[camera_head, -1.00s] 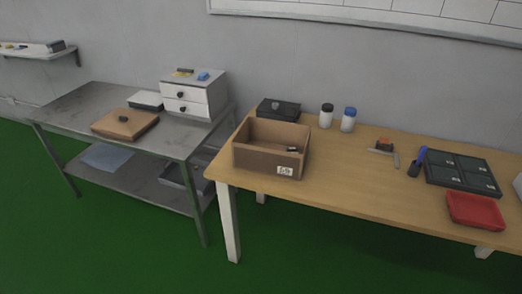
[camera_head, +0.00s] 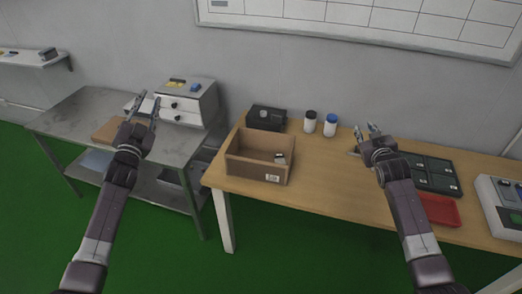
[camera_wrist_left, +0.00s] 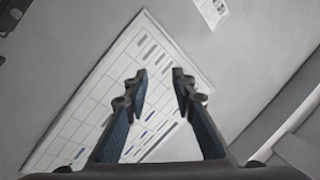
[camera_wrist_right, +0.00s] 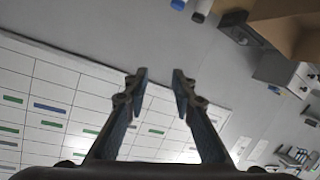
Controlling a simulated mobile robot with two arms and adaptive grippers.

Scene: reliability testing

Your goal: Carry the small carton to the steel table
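The small carton (camera_head: 247,169) is an open-topped brown cardboard box with a white label on its front. It stands upright on the left end of the wooden table (camera_head: 325,198), with a small item inside. The steel table (camera_head: 75,118) stands to the left, grey with a lower shelf. My left gripper (camera_head: 148,101) is open and empty, appearing in front of the steel table and left of the carton. My right gripper (camera_head: 365,130) is open and empty, appearing over the wooden table right of the carton. Both wrist views show fingers apart with nothing between them.
The steel table holds a white drawer unit (camera_head: 198,106) and a flat brown object (camera_head: 104,131), partly hidden by my left arm. Behind the carton are a black box (camera_head: 266,118) and two bottles (camera_head: 330,126). A red tray (camera_head: 441,210) and a dark organizer (camera_head: 438,174) are right.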

